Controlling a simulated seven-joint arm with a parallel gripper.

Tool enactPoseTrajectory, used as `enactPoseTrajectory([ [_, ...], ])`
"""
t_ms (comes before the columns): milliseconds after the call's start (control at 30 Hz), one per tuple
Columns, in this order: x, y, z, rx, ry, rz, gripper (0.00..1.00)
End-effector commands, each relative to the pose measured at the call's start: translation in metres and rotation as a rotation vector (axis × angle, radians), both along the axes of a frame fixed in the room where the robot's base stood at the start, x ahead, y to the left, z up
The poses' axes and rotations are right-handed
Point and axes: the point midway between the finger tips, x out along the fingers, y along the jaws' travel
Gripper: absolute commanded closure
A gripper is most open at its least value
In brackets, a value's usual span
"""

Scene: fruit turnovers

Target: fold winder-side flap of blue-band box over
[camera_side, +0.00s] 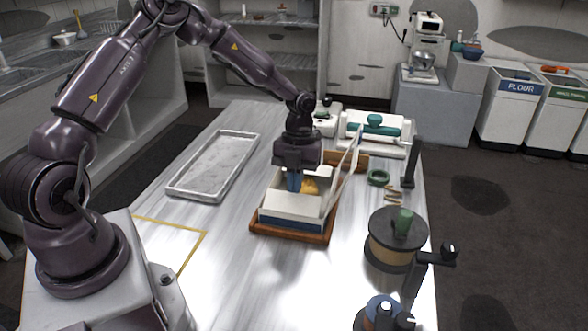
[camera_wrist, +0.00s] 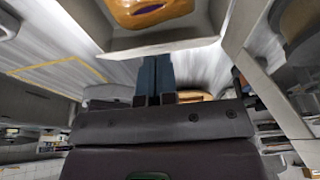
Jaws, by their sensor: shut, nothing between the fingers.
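The blue-band box (camera_side: 291,222) sits on a brown wooden tray (camera_side: 262,231) in the side view, its blue band facing the front. A golden turnover (camera_side: 311,187) lies in it; a turnover also shows at the top of the wrist view (camera_wrist: 150,12). A tall white flap (camera_side: 346,168) stands up, tilted, along the box's right side, towards the drum-shaped winder (camera_side: 396,240). My gripper (camera_side: 294,186) points down over the box's left part, blue fingers (camera_wrist: 155,76) together and empty, left of the standing flap.
A grey metal tray (camera_side: 214,166) lies to the left on the table. A green ring (camera_side: 378,177) and a dark post (camera_side: 410,163) stand right of the box.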

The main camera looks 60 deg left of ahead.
Motion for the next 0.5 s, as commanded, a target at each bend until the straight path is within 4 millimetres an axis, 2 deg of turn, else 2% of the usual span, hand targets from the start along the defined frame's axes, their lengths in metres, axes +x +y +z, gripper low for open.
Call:
enactPoseTrajectory([
  [500, 0.0044, 0.0042, -0.008, -0.001, 0.001, 0.0, 1.0],
])
